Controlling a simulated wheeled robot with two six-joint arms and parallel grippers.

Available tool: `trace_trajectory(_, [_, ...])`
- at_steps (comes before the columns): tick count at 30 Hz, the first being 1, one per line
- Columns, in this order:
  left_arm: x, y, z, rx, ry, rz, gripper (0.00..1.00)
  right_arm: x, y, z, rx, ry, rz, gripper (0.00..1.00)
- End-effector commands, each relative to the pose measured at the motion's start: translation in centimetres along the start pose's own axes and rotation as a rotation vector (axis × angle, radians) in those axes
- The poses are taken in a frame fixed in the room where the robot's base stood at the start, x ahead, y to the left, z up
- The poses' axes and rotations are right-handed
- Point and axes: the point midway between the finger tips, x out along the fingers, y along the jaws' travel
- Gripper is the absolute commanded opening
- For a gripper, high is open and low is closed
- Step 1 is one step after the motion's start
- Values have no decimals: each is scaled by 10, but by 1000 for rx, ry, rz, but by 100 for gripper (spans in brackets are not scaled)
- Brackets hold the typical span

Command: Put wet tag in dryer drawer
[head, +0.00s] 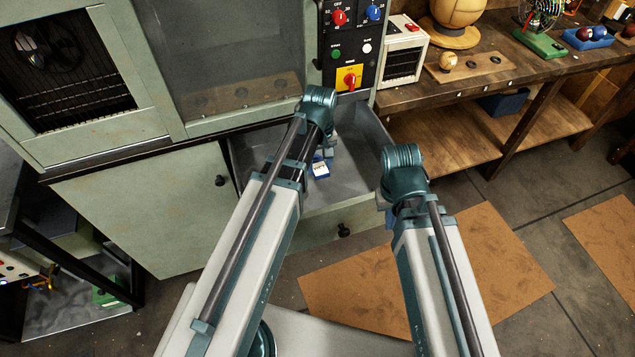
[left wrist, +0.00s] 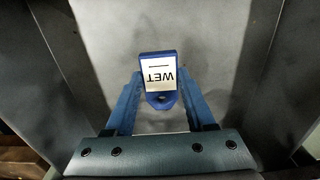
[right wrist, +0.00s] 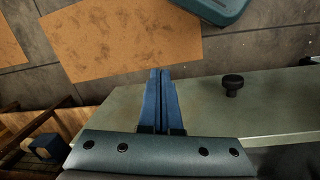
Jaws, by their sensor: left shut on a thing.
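The blue tag (head: 320,170) with a white label is inside the open grey drawer (head: 352,186) below the dryer cabinet. In the left wrist view the label of the tag (left wrist: 158,72) reads WET, upside down. My left gripper (left wrist: 160,88) is shut on the tag, with a blue finger on each side, over the drawer (left wrist: 212,60) floor. I cannot tell whether the tag touches the floor. My right gripper (right wrist: 160,74) is shut and empty, by the drawer's front panel (right wrist: 270,105); in the head view it is mostly hidden by its own arm.
The dryer's control panel (head: 352,45) with knobs is above the drawer. A wooden bench (head: 450,92) with a ball, a small white device (head: 405,55) and other items stands at the right. Brown mats (head: 480,260) lie on the floor. A black drawer knob (head: 344,230) sticks out in front.

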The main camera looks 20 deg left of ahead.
Motion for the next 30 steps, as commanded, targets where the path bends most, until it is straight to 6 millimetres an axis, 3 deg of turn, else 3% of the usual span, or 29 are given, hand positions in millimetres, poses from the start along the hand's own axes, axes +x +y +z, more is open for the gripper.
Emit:
trace_trajectory(1, [14,0,0,0,0,0,0,14,-1,-1,0,0,0,0])
trace_trajectory(8, [48,0,0,-1,0,0,0,48,-5,-3,0,0,0,0])
trace_trajectory(17, [53,0,0,-1,0,0,0,53,-5,-3,-1,0,0,0])
trace_trajectory(26, [87,0,0,-1,0,0,0,86,-8,-5,-1,0,0,0])
trace_trajectory(30, [90,0,0,-1,0,0,0,89,-8,-5,-1,0,0,0])
